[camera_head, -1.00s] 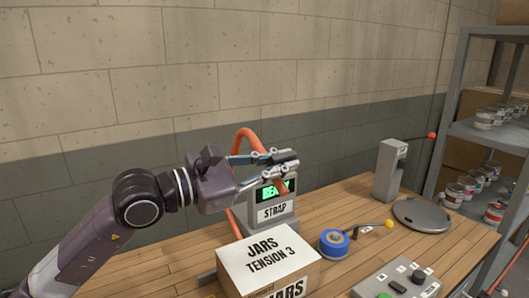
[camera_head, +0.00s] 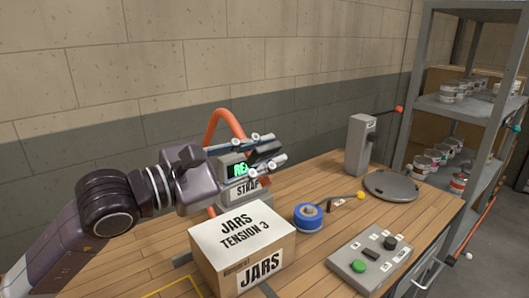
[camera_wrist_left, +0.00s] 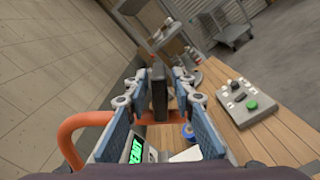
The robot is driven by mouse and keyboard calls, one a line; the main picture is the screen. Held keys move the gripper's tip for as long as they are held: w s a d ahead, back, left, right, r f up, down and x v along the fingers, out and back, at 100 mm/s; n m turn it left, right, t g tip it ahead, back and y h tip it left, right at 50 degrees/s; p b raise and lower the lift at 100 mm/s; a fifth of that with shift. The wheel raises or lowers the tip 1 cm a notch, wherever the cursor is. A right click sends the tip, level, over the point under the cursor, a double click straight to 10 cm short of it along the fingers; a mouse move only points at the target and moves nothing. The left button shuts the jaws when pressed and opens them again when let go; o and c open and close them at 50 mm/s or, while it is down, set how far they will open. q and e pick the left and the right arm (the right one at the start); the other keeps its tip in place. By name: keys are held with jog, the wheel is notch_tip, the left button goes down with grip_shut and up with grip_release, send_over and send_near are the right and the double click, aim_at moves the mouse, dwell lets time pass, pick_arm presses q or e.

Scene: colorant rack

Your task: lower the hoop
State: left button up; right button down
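The hoop is an orange arch (camera_head: 222,116) rising over the grey strap machine with its green display (camera_head: 238,169). The hoop also shows in the left wrist view (camera_wrist_left: 73,131), where it runs across behind the fingers. My left gripper (camera_head: 274,150) is at the hoop's upper right part, in front of the machine. Its fingers are apart in the left wrist view (camera_wrist_left: 160,92), with a dark upright block (camera_wrist_left: 159,88) between them. Small gaps seem to show beside the block. The fingers hide part of the hoop and display. My right gripper is out of view.
A carton marked JARS (camera_head: 240,248) stands in front of the machine. To its right are a blue reel (camera_head: 308,218), a button panel (camera_head: 370,260), a round grey plate (camera_head: 391,186) and a grey post with a red-tipped lever (camera_head: 361,145). A shelf rack (camera_head: 411,130) holds cans.

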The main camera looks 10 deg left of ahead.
pick_arm(q)
jog(key=shift+a, duration=0.1)
jog(key=v, duration=0.8)
jog(key=shift+w+f, duration=0.1)
jog(key=shift+f, duration=0.05)
jog(key=shift+v, duration=2)
jog(key=shift+c, duration=0.5)
